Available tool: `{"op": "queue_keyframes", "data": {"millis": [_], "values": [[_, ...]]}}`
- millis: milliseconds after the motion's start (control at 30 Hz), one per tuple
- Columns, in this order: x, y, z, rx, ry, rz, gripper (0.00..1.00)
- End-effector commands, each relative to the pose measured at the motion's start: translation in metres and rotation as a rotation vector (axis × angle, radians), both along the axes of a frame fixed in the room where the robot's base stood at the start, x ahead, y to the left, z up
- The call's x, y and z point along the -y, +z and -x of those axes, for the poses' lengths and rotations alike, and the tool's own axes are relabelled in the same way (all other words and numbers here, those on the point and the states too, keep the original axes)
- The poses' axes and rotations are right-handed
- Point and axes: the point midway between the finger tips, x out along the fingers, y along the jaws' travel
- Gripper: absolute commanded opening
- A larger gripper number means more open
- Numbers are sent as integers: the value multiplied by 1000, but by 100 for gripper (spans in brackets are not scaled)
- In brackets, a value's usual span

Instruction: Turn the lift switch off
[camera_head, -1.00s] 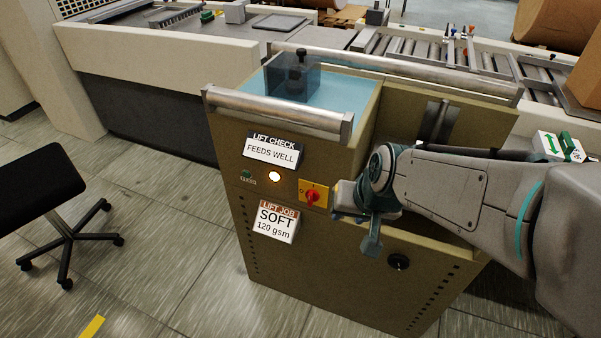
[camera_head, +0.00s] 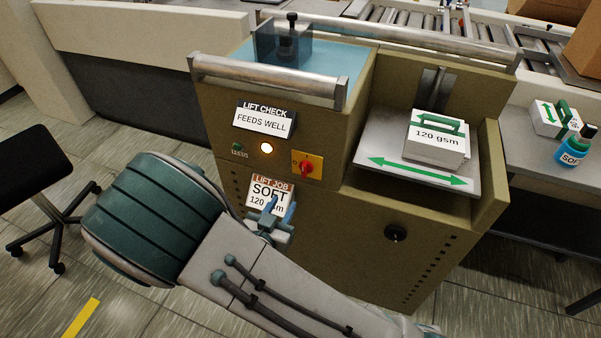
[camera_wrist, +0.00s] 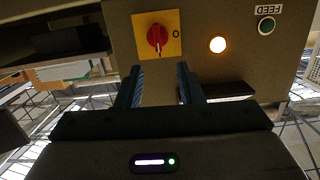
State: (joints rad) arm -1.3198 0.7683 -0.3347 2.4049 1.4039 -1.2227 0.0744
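The lift switch (camera_head: 307,167) is a red rotary knob on a yellow plate on the front of the olive cabinet. In the wrist view the red knob (camera_wrist: 157,38) appears inverted, its pale mark pointing down in the picture and an "O" to its right. My gripper (camera_head: 274,214) is in front of the lower label, below and left of the switch. In the wrist view my gripper (camera_wrist: 160,82) has its two fingers apart, with nothing between them. The knob is beyond the fingertips, with no visible contact.
A lit lamp (camera_head: 266,148) and a green FEED button (camera_head: 237,149) are left of the switch. Labels read "FEEDS WELL" (camera_head: 265,121) and "SOFT 120 gsm" (camera_head: 268,190). A paper stack (camera_head: 436,145) sits on the tray (camera_head: 385,170) at right. A black stool (camera_head: 35,170) stands at left.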

Motion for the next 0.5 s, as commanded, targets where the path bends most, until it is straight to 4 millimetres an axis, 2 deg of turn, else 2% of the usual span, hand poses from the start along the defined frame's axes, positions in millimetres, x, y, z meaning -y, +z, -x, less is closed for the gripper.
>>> {"op": "queue_keyframes", "data": {"millis": [100, 233, 367, 500], "values": [[-2, 4, 9, 77, -3, 57, 34], [0, 7, 7, 107, -9, 74, 34], [7, 8, -9, 107, -11, 74, 34], [17, 8, -36, 106, -12, 73, 34]]}}
